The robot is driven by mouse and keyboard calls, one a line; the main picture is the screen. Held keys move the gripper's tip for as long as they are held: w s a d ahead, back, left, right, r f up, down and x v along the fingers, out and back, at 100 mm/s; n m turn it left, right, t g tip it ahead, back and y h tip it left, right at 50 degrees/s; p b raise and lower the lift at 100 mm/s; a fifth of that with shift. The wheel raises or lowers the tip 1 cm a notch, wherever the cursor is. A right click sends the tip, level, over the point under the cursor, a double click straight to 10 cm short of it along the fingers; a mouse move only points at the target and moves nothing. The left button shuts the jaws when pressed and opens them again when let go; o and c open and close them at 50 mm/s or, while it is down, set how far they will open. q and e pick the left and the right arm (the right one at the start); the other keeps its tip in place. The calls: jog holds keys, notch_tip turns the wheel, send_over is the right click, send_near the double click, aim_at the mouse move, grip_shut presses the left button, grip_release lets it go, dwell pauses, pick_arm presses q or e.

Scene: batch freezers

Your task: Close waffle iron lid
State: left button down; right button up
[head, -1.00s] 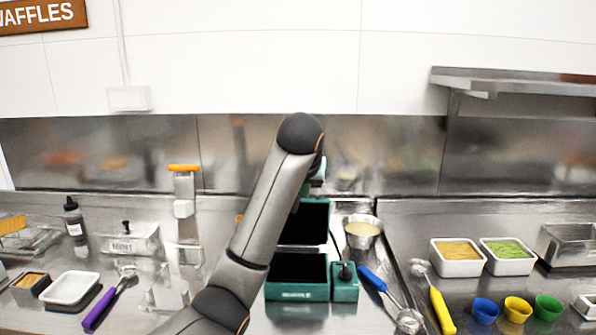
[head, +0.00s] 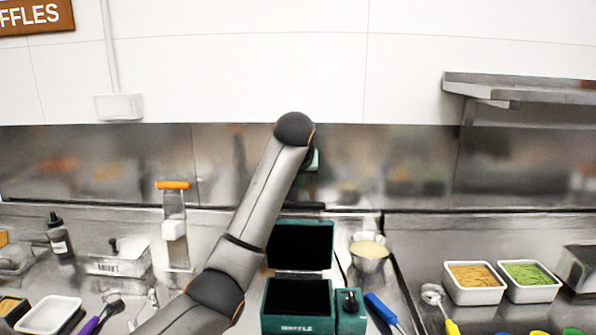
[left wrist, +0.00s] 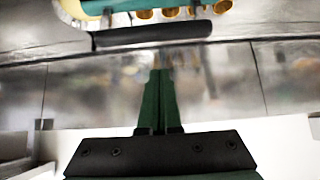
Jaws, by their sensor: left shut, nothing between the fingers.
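The waffle iron (head: 267,309) is green with black plates and stands on the steel counter, slightly right of centre in the head view. Its lid (head: 331,246) is open and stands up at the back of the base. My left arm reaches past its left side, with the hand above the lid near the backsplash, partly hidden by my arm. In the left wrist view my left gripper (left wrist: 160,74) has its green fingers together and empty. A black bar and teal edge lie beyond the fingertips; I cannot tell what they belong to. My right gripper is out of view.
A steel pot of batter (head: 369,250) stands just right of the waffle iron. A blue-handled utensil (head: 381,308) lies at front right. White trays of yellow (head: 474,275) and green (head: 530,273) filling are farther right. An orange-topped dispenser (head: 174,228) stands to the left.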

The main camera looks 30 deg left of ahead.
pick_arm(q)
jog(key=shift+s+d+f+p, duration=0.2)
jog(key=shift+s+d+f, duration=0.15)
jog(key=shift+s+f, duration=0.2)
jog(key=shift+s+d+f+p, duration=0.2)
jog(key=shift+s+d+f, duration=0.1)
jog(key=shift+s+f, duration=0.2)
jog(key=shift+w, duration=0.1)
jog(key=shift+f, duration=0.1)
